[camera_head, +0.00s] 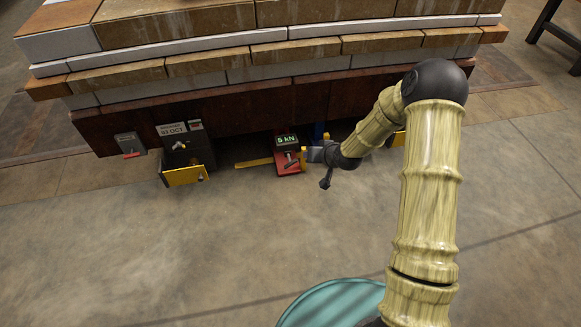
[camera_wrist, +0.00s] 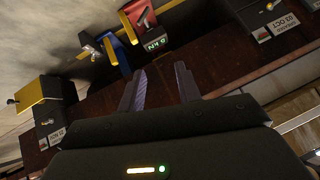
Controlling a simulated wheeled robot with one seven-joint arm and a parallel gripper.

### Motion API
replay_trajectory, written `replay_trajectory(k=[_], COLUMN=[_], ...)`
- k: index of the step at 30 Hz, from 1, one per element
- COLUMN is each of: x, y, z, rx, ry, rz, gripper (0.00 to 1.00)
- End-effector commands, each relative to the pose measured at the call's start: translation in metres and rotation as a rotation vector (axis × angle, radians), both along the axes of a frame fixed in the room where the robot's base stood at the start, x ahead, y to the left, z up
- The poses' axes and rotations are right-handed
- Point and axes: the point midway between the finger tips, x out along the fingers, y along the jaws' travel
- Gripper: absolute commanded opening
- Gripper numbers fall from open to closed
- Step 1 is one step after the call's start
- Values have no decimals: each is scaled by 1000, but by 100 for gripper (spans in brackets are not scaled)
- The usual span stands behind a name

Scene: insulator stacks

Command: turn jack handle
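A red jack unit (camera_head: 290,167) with a lit "5 kN" display stands at the foot of the stack in the head view. A small grey handle (camera_head: 291,158) sticks out of its front. In the wrist view the red unit (camera_wrist: 133,27) is at the top, turned over, with its handle (camera_wrist: 144,17) near the top edge. My gripper (camera_wrist: 161,68) is open, its two dark fingers apart with nothing between them. The fingertips are below the display in the wrist view, apart from the handle. In the head view my gripper (camera_head: 316,154) is just right of the red unit, mostly hidden by my wrist.
A blue post (camera_head: 318,131) stands behind my gripper. To the left are a dark box labelled "03 OCT" (camera_head: 180,140) with an open yellow door (camera_head: 186,176) and a small grey switch box (camera_head: 130,144). A yellow bar (camera_head: 253,162) lies beside the jack. The front floor is clear.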

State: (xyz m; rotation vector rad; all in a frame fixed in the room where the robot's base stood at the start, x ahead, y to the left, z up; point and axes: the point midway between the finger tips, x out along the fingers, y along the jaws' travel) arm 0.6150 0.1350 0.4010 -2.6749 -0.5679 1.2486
Motion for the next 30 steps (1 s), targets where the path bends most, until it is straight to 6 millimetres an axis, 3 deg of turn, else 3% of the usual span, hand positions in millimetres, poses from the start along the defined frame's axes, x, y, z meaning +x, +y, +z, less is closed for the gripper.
replay_trajectory(k=[1,3,9,15,24,30], x=[7,17,38,51,49,41], y=[9,21,49,64,54,42], z=[-27,-51,-114,-174,-261,-291], rx=[44,108,294,482,724,804], ry=[-14,-46,-138,-233,-389,-461], rz=[-3,-11,-63,-158,-369,-469], gripper=[34,34,34,34,34,34])
